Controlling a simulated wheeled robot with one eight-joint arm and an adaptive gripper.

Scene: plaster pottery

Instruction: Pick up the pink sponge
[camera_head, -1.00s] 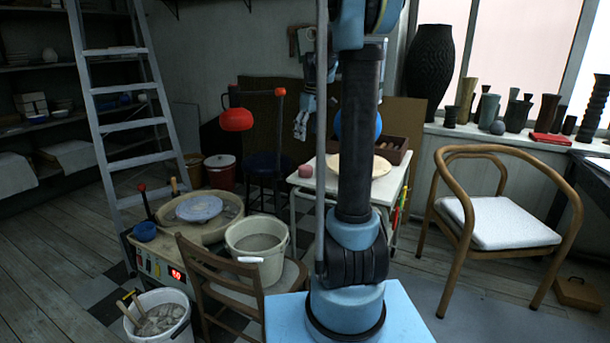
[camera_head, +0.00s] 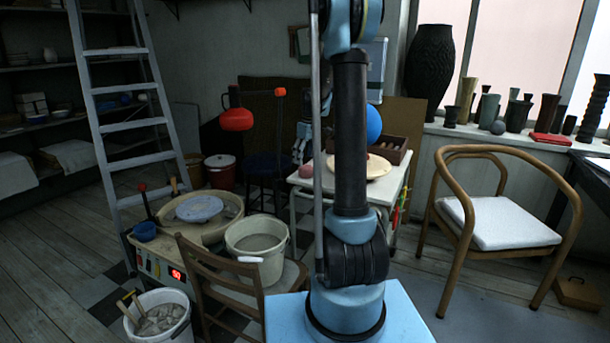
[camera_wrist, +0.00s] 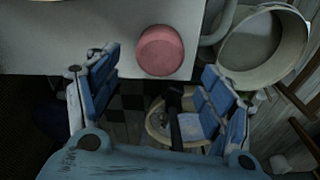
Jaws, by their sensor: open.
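The pink sponge (camera_head: 305,171) rests near the left front edge of the white table (camera_head: 304,185) in the head view. In the wrist view the sponge (camera_wrist: 160,52) is a rounded pink block by the edge of the pale tabletop (camera_wrist: 60,35). My gripper (camera_head: 301,146) is just above the sponge in the head view. In the wrist view my gripper (camera_wrist: 160,80) is open and empty, with its blue-padded fingers spread to the left and right. The sponge appears beyond the gap between them; I cannot tell the exact distance.
A round pale dish (camera_head: 378,168) and a box of items (camera_head: 390,150) share the tabletop. A dark blue stool (camera_head: 262,163) stands to its left. The potter's wheel (camera_head: 200,208), a bucket (camera_head: 257,240) and a wooden chair (camera_head: 222,275) stand in front to the left.

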